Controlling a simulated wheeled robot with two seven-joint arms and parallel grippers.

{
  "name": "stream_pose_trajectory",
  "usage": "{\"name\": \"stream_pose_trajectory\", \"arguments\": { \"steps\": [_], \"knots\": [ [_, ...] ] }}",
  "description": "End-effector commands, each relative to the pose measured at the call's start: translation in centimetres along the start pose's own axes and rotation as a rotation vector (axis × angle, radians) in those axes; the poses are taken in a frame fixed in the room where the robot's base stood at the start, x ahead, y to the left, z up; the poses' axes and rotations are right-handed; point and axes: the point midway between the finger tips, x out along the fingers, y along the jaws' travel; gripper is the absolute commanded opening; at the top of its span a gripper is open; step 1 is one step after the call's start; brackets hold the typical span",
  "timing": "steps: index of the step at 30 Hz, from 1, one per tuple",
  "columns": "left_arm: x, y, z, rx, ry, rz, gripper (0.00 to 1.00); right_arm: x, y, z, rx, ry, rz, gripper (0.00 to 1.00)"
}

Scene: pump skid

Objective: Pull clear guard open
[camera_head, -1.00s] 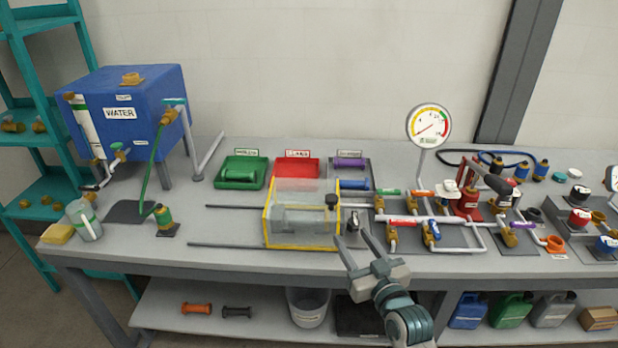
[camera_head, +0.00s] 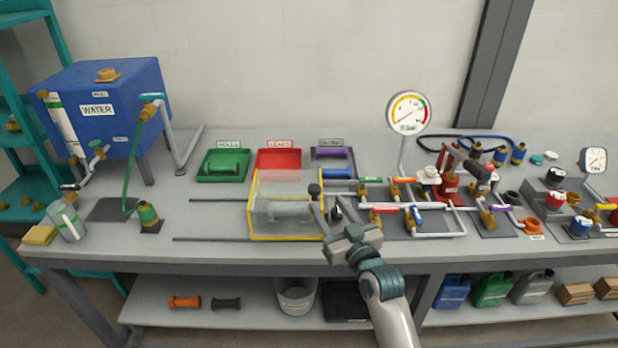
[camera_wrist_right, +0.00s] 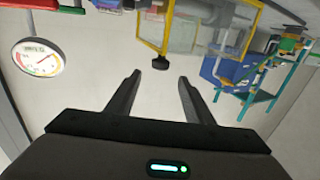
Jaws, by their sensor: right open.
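The clear guard (camera_head: 287,238) is a see-through box with a yellow frame, standing mid-bench over a grey cylinder-like part. A black knob (camera_head: 314,189) sits at its right edge. My right gripper (camera_head: 327,203) is open and empty, its fingers pointing up toward the knob. In the right wrist view, the knob (camera_wrist_right: 161,62) shows beyond and between the open fingertips (camera_wrist_right: 160,76), apart from them, with the yellow-edged guard (camera_wrist_right: 152,25) behind it. My left gripper is not in view.
Two grey rails (camera_head: 215,239) run left from the guard over clear bench. Green (camera_head: 222,175) and red (camera_head: 279,160) trays stand behind. Pipes with coloured valves (camera_head: 415,213) and a pressure gauge (camera_head: 409,113) are to the right. A blue water tank (camera_head: 105,130) stands at left.

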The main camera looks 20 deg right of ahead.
Motion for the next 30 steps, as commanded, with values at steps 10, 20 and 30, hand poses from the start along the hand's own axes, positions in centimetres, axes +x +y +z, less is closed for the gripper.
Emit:
{"name": "stream_pose_trajectory", "arguments": {
  "steps": [10,20,30],
  "knots": [
    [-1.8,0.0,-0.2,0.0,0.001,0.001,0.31,6.3,0.0,-0.3,0.001,0.0,0.0,0.48],
    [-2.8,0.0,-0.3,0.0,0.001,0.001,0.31,11.2,0.0,-0.1,0.0,-0.001,-0.001,0.48],
    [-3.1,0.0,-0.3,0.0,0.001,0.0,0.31,13.1,0.0,0.0,0.0,0.0,-0.001,0.48]
  ]
}}
